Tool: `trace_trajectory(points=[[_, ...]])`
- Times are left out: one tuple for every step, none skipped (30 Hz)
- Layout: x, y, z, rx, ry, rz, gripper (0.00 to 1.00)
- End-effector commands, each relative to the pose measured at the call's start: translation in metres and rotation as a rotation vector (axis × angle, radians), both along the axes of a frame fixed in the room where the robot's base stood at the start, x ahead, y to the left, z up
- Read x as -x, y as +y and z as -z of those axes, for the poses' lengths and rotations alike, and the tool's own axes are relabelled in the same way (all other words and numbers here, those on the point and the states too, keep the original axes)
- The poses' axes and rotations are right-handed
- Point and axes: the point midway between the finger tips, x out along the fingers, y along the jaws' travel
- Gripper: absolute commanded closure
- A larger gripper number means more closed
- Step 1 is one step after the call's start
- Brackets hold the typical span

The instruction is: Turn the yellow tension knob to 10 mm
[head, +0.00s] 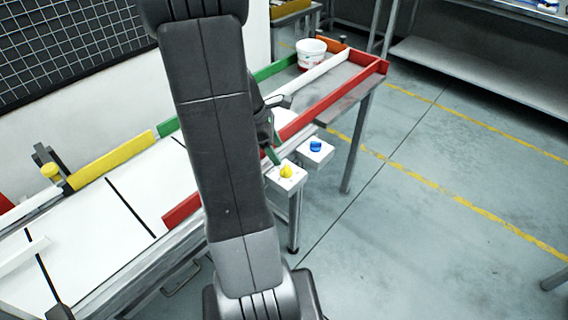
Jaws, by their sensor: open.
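The yellow knob (286,171) sits on top of a small white box (290,183) on a stand beside the conveyor, in the head view. My gripper (273,155) is just left of and behind the knob, mostly hidden by my own arm. The part that shows points down towards the white box. It is open, and nothing shows between its fingers. I cannot tell whether it touches the knob. Scale marks on the box are too small to read.
A blue knob (316,146) on a second white box is close by, right of the yellow one. A red rail (325,108) runs along the conveyor edge. A white tub (311,54) stands at the far end. Grey floor (420,230) is clear at right.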

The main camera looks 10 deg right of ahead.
Motion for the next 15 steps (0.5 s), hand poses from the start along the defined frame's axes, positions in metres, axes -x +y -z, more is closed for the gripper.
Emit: trace_trajectory(points=[[0.002, -0.005, 0.013, 0.000, 0.006, 0.002, 0.44], [0.003, -0.007, 0.018, 0.001, 0.006, 0.002, 0.44], [0.003, -0.010, 0.025, 0.001, 0.005, 0.001, 0.44], [0.004, -0.012, 0.030, 0.000, 0.005, 0.001, 0.44], [0.004, -0.013, 0.034, -0.001, 0.004, 0.002, 0.44], [0.005, -0.016, 0.040, 0.000, 0.005, 0.002, 0.44], [0.005, -0.017, 0.044, 0.000, 0.004, 0.002, 0.44], [0.005, -0.019, 0.046, 0.000, 0.003, 0.001, 0.44], [0.005, -0.020, 0.050, 0.000, 0.003, 0.001, 0.44], [0.005, -0.021, 0.052, 0.000, 0.002, 0.001, 0.44], [0.005, -0.022, 0.054, 0.000, 0.002, 0.001, 0.44], [0.005, -0.022, 0.056, 0.000, 0.001, -0.001, 0.44], [0.005, -0.023, 0.057, 0.000, 0.001, -0.001, 0.44], [0.005, -0.023, 0.058, 0.000, 0.001, -0.001, 0.44], [0.005, -0.024, 0.058, 0.000, 0.001, -0.001, 0.44]])
